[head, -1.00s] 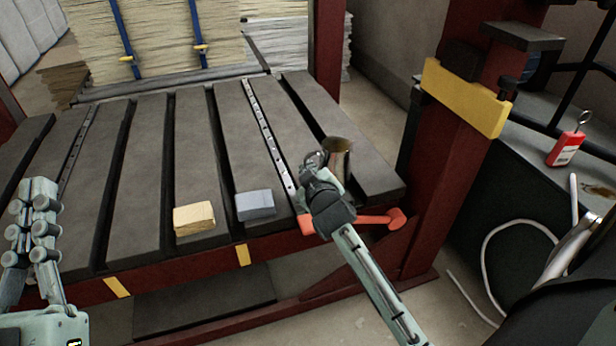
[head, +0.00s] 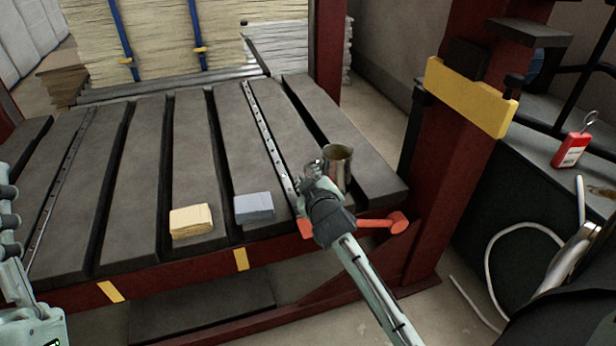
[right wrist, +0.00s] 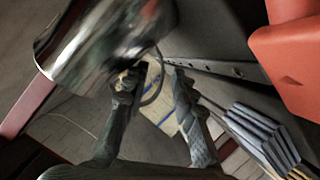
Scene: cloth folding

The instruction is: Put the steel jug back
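The steel jug (head: 338,168) stands upright near the front right of the slatted dark bench, its open rim facing up. My right gripper (head: 316,172) is at its left side in the head view. In the right wrist view, the shiny jug (right wrist: 105,45) fills the upper left and its thin handle (right wrist: 158,85) curves down. The fingers of my right gripper (right wrist: 155,85) are spread, with the handle's curve between them. Whether a finger touches the handle is unclear. My left gripper (head: 8,215) is cut off by the left picture edge.
A yellow block (head: 190,221) and a grey-blue block (head: 254,207) lie on the bench's front edge (head: 150,270). An orange-red lever (head: 380,224) sticks out below the jug. A red post (head: 455,150) rises at the right. The slats farther back are clear.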

